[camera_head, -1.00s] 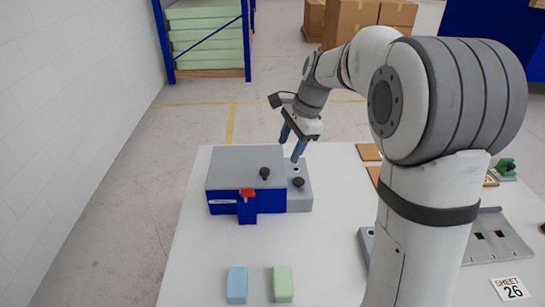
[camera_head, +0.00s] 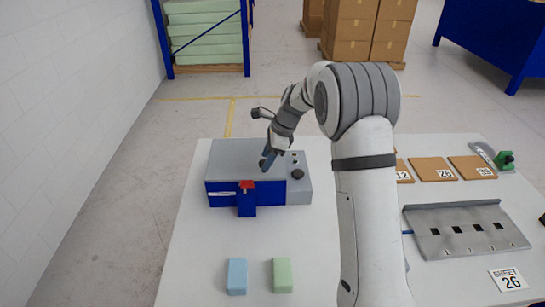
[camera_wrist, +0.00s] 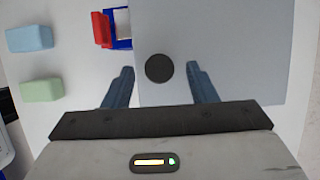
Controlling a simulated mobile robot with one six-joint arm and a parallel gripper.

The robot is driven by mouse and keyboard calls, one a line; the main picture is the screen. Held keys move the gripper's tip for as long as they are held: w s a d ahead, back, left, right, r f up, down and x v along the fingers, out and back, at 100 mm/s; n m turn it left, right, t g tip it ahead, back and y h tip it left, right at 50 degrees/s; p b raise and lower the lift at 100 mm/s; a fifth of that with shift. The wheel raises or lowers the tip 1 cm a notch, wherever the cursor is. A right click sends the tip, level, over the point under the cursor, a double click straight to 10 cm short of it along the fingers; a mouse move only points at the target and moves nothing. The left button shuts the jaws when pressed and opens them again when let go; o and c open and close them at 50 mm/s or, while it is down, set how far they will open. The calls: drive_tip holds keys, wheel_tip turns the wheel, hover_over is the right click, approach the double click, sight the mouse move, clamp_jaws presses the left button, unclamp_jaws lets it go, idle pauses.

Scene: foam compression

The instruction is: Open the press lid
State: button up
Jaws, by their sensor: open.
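The press (camera_head: 220,196) is a blue box with a flat grey lid (camera_head: 228,155), which lies closed on top. A red latch (camera_head: 247,184) sits at its front edge; it also shows in the wrist view (camera_wrist: 102,30). A round black knob (camera_wrist: 159,68) stands on the lid. My gripper (camera_head: 266,161) points down over the knob and is open. In the wrist view one blue finger is on each side of the knob, with a gap on both sides. In the head view the fingers partly hide the knob.
A grey side block with a dark knob (camera_head: 297,174) adjoins the press on the right. Blue (camera_head: 237,276) and green (camera_head: 283,275) foam blocks lie in front. Numbered brown boards (camera_head: 432,168) and a slotted grey tray (camera_head: 425,238) are on the right.

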drive_tip(key=shift+a+f, duration=0.1)
drive_tip(key=shift+f, duration=0.2)
clamp_jaws()
idle(0.4)
